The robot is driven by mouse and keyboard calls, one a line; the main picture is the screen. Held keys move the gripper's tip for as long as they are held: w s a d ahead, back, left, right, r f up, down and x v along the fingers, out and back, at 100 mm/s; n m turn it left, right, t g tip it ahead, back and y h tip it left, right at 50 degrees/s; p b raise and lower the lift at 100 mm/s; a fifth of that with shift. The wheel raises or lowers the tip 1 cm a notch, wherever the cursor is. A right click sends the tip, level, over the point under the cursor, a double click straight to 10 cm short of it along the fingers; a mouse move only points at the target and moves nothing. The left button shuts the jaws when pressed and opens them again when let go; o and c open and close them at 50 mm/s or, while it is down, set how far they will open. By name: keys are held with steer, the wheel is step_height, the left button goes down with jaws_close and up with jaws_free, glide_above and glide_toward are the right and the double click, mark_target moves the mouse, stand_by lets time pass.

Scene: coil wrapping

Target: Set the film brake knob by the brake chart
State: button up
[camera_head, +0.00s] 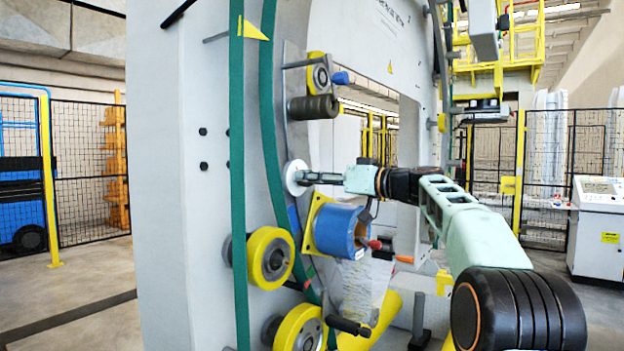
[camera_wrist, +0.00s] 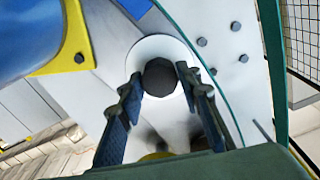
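The brake knob (camera_wrist: 160,77) is a dark, many-sided knob in the middle of a white round disc (camera_wrist: 150,50). In the head view the disc (camera_head: 292,170) sits on the grey machine face, and the knob is hidden by my fingers. My gripper (camera_wrist: 160,82) points at the knob, with one finger on each side of it. The fingers are apart, and a narrow gap seems to show on both sides; I cannot tell whether either touches. In the head view my gripper (camera_head: 304,177) is close in front of the disc. I cannot make out a brake chart.
A blue film roll holder (camera_head: 340,232) with a yellow plate is just below my gripper. Yellow rollers (camera_head: 270,257) are lower left, and a dark roller (camera_head: 314,107) is above. A green curved band (camera_head: 268,120) runs beside the disc. A console (camera_head: 598,235) stands far right.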

steer(key=c, duration=0.6)
steer(key=shift+m+p, duration=1)
steer(key=shift+m, duration=3.4)
steer(key=o, duration=1.2)
steer(key=shift+c, duration=0.2)
steer(key=shift+d, duration=0.15)
